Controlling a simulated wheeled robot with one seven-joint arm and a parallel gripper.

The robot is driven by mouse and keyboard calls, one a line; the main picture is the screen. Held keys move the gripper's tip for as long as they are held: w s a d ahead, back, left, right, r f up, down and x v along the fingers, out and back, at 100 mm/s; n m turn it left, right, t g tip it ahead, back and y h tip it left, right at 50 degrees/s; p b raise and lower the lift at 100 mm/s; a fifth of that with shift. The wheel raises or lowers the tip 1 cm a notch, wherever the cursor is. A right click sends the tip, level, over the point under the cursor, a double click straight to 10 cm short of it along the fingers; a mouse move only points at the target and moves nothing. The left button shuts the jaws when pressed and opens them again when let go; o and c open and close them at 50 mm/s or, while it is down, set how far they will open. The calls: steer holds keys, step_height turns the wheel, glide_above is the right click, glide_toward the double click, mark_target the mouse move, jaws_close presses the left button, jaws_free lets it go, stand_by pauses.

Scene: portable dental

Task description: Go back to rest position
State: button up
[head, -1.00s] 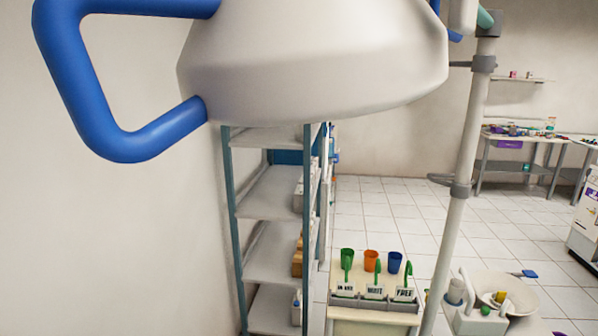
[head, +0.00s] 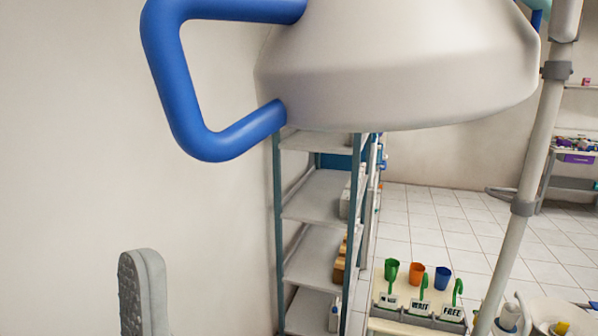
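Part of my gripper (head: 145,293) rises into the lower left of the head view. I see what looks like one grey finger with a dark, textured pad on its left side. A second finger cannot be made out, and the rest of the gripper is below the frame. Nothing is seen held by the visible part. It stands in front of the bare wall, apart from the lamp.
A large white lamp head (head: 400,70) with a blue handle (head: 180,85) fills the top, close by. A grey pole (head: 520,215) stands right. Shelves (head: 318,195) line the wall. Green, orange and blue cups (head: 416,275) stand behind labelled bins (head: 420,315). Tiled floor (head: 435,225) is open behind.

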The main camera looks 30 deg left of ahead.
steer(key=w+d+f+n+g+h, duration=0.1)
steer(key=w+d+f+n+g, duration=0.3)
steer(key=f, duration=0.5)
steer(key=w+d+f+n+g+h, duration=0.1)
steer(key=d+f+n+h, duration=0.15)
steer(key=d+f, duration=0.5)
steer(key=w+d+f+n+g+h, duration=0.1)
steer(key=w+d+f+n+g, duration=0.25)
steer(key=f, duration=0.65)
steer(key=s+d+f+m+g+h, duration=0.1)
steer(key=s+d+f+m+h, duration=0.2)
steer(key=s+d+f+h, duration=0.3)
steer(key=s+d+f+m+g+h, duration=0.2)
steer(key=s+d+f+m+h, duration=0.2)
steer(key=d, duration=0.9)
steer(key=s+f+h, duration=0.3)
steer(key=f+h, duration=0.1)
steer(key=f, duration=0.1)
steer(key=shift+s+d+f, duration=0.2)
steer(key=shift+d+f, duration=0.05)
steer(key=shift+d, duration=0.15)
